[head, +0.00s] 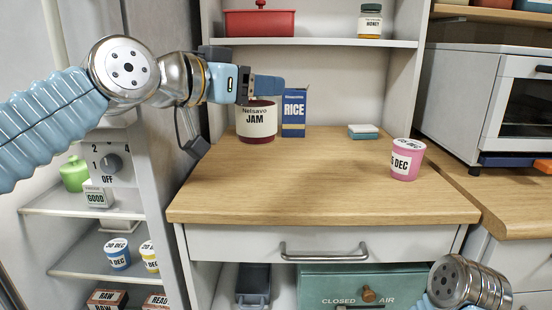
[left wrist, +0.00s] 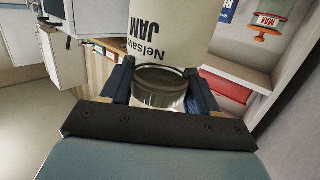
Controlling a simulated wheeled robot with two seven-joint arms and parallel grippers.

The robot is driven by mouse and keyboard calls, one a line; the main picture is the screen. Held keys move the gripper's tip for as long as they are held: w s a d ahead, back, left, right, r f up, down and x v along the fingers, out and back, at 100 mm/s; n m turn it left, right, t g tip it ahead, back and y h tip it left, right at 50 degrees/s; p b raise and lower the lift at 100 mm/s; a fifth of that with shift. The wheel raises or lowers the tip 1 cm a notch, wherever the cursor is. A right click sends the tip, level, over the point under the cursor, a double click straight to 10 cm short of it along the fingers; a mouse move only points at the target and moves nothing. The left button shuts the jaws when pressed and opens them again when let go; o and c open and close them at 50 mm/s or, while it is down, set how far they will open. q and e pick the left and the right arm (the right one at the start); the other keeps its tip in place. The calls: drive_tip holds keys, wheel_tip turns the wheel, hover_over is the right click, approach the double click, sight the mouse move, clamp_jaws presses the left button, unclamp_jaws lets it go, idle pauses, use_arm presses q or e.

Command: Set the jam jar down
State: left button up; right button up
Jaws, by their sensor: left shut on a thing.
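The jam jar (head: 257,122), with a cream label and dark red contents, is upright at the back left of the wooden counter (head: 310,185). My left gripper (head: 262,88) is shut on the top of the jar. In the left wrist view, the two fingers (left wrist: 160,88) are on either side of the jar's metal lid (left wrist: 160,85), with the label (left wrist: 168,35) beyond. The jar's base is at or just above the wood; I cannot tell if it touches. My right gripper is out of view.
A blue rice box (head: 294,112) stands close to the jar's right. A teal-and-white block (head: 363,131) and a pink tub (head: 406,160) are farther right. A shelf (head: 310,42) with a red pot (head: 260,22) and honey jar (head: 370,21) is above. The counter's front middle is clear.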

use_arm(q)
drive_tip(key=w+d+f, duration=0.1)
drive_tip(key=w+f, duration=0.3)
drive_tip(key=w+d+f+b, duration=0.1)
drive_tip(key=w+d+f, duration=0.1)
drive_tip(key=w+f, duration=0.2)
drive_tip(key=w+d+f, duration=0.1)
drive_tip(key=w+f, duration=0.3)
drive_tip(key=shift+w+d+f+b, duration=0.25)
drive_tip(key=shift+d+f+b, duration=0.05)
drive_tip(key=shift+b, duration=0.05)
drive_tip(key=shift+f, duration=0.1)
drive_tip(key=o, duration=1.4)
drive_tip(key=shift+s, duration=0.1)
